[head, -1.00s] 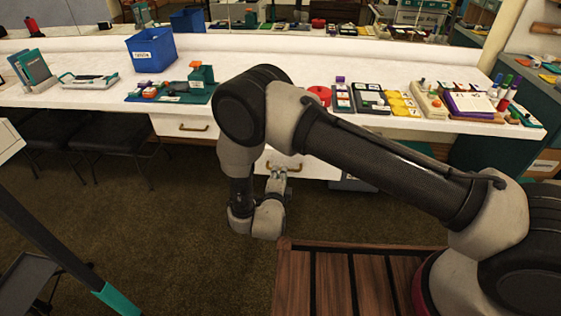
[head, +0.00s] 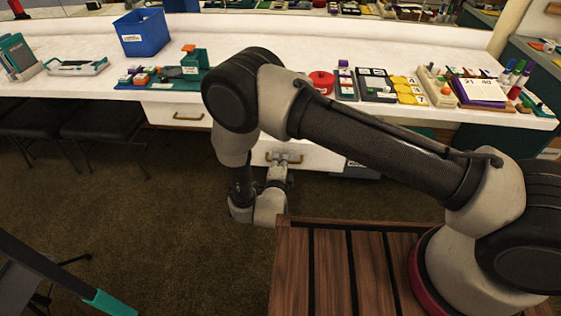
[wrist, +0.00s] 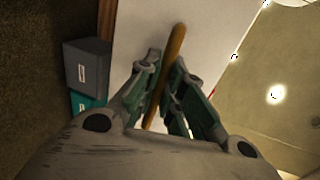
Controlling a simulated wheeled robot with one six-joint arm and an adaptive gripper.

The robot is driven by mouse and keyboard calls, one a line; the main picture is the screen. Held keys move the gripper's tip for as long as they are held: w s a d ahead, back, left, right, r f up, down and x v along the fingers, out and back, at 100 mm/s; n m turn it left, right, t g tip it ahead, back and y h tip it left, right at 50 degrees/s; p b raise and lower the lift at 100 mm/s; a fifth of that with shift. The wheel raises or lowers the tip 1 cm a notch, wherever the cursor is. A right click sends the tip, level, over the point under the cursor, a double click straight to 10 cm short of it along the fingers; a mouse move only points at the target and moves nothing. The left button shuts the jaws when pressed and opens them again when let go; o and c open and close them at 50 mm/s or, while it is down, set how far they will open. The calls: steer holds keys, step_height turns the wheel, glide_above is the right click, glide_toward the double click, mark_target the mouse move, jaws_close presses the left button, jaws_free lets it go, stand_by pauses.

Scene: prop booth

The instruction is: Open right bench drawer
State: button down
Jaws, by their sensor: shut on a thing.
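The right bench drawer (head: 318,158) has a white front under the bench, partly hidden by my arm. In the head view its front sits lower than the left drawer's; I cannot tell how far out it stands. My gripper (head: 280,165) is at its brass handle (head: 296,158). In the wrist view, the handle (wrist: 176,45) runs as a tan bar between the two fingers of my gripper (wrist: 166,75), which is shut on it. The white drawer front (wrist: 205,45) lies behind the bar. The drawer's inside is not seen.
The left drawer (head: 160,112) looks shut. The white bench top (head: 270,45) holds a blue bin (head: 141,34), a red round container (head: 322,80) and several boards. Dark chairs (head: 110,125) stand at left. A grey box (wrist: 86,62) is beside the drawer. Carpet in front is open.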

steer(key=v, duration=0.3)
steer(key=shift+s+f, duration=0.2)
steer(key=shift+f, duration=0.15)
steer(key=c, duration=1.8)
jaws_free()
steer(key=shift+r, duration=0.1)
